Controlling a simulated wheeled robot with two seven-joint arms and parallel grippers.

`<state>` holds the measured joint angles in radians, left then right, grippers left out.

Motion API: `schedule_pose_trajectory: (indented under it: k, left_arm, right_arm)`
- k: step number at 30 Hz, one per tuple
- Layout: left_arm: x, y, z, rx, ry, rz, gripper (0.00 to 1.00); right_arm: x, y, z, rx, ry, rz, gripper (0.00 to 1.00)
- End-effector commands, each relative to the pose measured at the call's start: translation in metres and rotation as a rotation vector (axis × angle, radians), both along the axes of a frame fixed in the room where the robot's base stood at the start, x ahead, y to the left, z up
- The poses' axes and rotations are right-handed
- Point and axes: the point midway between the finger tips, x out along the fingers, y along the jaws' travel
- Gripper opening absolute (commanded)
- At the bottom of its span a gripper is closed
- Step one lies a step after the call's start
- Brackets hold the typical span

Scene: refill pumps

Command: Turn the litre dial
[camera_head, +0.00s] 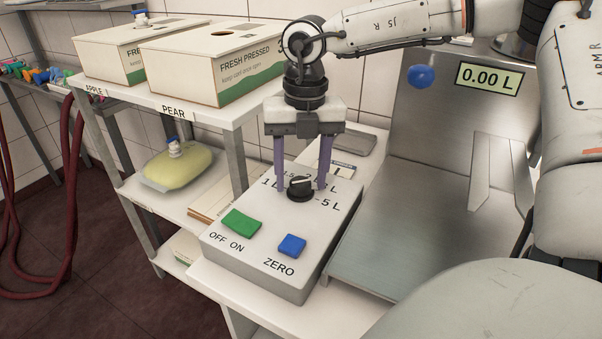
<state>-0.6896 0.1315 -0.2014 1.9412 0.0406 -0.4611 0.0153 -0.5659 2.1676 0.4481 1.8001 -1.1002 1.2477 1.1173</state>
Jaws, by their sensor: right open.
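The litre dial (300,187) is a round black knob with a light pointer mark on top of a grey control box (285,293). Printed volume labels surround it, among them "5 L"; some are partly hidden by my gripper. My right gripper (303,187) points straight down over the dial. Its two purple fingers are apart, one on each side of the knob, with a visible gap to it. I cannot tell whether either finger touches the dial. My left gripper is not in view.
A green OFF/ON switch (242,222) and a blue ZERO button (292,245) sit in front of the dial. A steel plate (405,235) with a 0.00 L display (489,79) stands right. Juice boxes (215,65) and a yellow pouch (178,168) are on shelves left.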

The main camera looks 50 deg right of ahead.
Motion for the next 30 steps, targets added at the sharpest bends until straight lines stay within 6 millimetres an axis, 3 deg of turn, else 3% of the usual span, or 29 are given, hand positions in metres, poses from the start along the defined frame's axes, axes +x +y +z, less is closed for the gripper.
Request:
schedule_pose_trajectory:
  k: [3,10,20,30]
  left_arm:
    - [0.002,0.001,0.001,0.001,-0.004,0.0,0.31]
    - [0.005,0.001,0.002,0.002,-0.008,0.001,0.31]
    - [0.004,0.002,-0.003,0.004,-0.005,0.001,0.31]
    - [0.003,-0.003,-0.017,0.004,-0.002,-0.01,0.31]
  right_arm:
    - [0.0,0.0,0.0,0.0,0.0,0.0,0.47]
    - [0.0,0.0,0.0,0.001,0.001,0.0,0.1]
    - [0.0,0.0,0.0,0.001,0.0,0.045,0.1]
    - [0.0,0.0,-0.002,-0.001,0.001,0.279,0.1]
